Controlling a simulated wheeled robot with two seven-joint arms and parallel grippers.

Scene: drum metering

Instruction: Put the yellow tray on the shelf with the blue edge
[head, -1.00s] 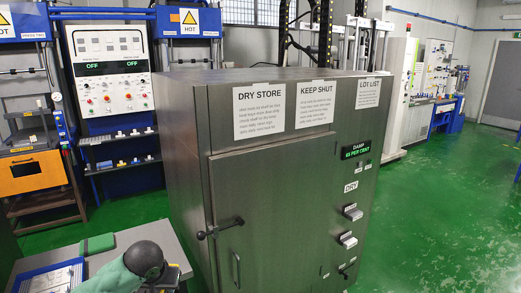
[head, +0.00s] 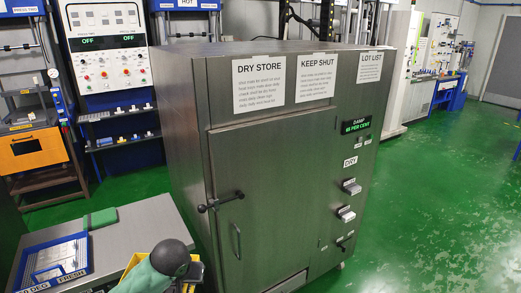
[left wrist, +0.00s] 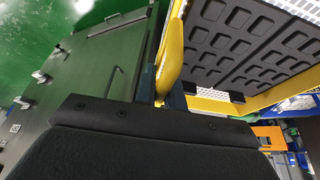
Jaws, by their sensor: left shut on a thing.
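The yellow tray (head: 192,272) shows only as a small piece at the bottom of the head view, beside my dark wrist. In the left wrist view the yellow tray (left wrist: 170,55) is close, with a yellow rim and dark square pockets that look empty. My left gripper (left wrist: 163,88) is shut on its yellow rim. In the head view my left arm hides the fingers. My right gripper is in neither view. The grey dry store cabinet (head: 265,175) has its door shut, so its inside is hidden. I cannot make out a blue-edged shelf in it.
A grey table (head: 140,235) at lower left holds a blue-framed tray (head: 22,270) with cards and a green block (head: 103,218). The cabinet's door handle (head: 222,201) sticks out near the table. Green floor (head: 440,200) is clear on the right.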

